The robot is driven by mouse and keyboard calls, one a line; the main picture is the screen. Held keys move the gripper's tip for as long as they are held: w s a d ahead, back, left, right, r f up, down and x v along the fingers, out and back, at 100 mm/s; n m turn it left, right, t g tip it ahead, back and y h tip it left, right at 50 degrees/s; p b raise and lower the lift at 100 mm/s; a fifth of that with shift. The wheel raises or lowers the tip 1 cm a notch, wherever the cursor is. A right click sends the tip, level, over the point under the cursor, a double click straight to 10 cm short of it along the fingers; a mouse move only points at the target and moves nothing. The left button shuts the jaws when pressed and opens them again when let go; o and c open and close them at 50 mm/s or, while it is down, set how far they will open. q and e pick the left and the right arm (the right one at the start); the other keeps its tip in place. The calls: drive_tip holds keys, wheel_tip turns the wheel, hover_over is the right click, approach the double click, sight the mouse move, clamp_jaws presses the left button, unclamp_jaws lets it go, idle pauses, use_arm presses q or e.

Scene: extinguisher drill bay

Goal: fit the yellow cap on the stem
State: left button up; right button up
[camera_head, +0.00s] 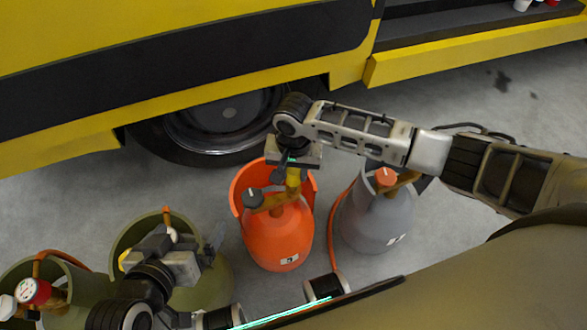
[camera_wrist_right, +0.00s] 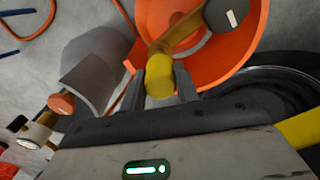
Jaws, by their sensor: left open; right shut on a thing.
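The yellow cap (camera_head: 293,177) is between the fingers of my right gripper (camera_head: 292,168), which is shut on it above the orange cylinder (camera_head: 282,240). In the right wrist view the cap (camera_wrist_right: 158,80) sits between the fingertips, against the end of the brown valve stem (camera_wrist_right: 160,47). I cannot tell whether it is seated on the stem or only in front of it. The stem's other end carries a dark knob (camera_head: 253,198). My left gripper (camera_head: 207,247) is open, low over an olive cylinder (camera_head: 207,285), apart from the orange one.
A grey cylinder (camera_head: 375,220) with an orange knob (camera_head: 386,177) stands right of the orange one. Another olive cylinder with a red gauge (camera_head: 33,291) stands far left. A yellow vehicle (camera_head: 170,40) with a black wheel (camera_head: 215,125) is behind. Open concrete floor lies at right.

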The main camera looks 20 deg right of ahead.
drive_tip(key=shift+p, duration=0.6)
drive_tip(key=shift+f, duration=0.3)
idle(0.5)
drive_tip(key=shift+f+b, duration=0.5)
drive_tip(key=shift+f, duration=0.25)
drive_tip(key=shift+f, duration=0.15)
drive_tip(key=shift+p, duration=0.45)
idle(0.3)
drive_tip(key=shift+f+b, duration=0.4)
drive_tip(key=shift+f, duration=0.35)
idle(0.5)
drive_tip(key=o, duration=1.2)
drive_tip(key=shift+c, duration=0.2)
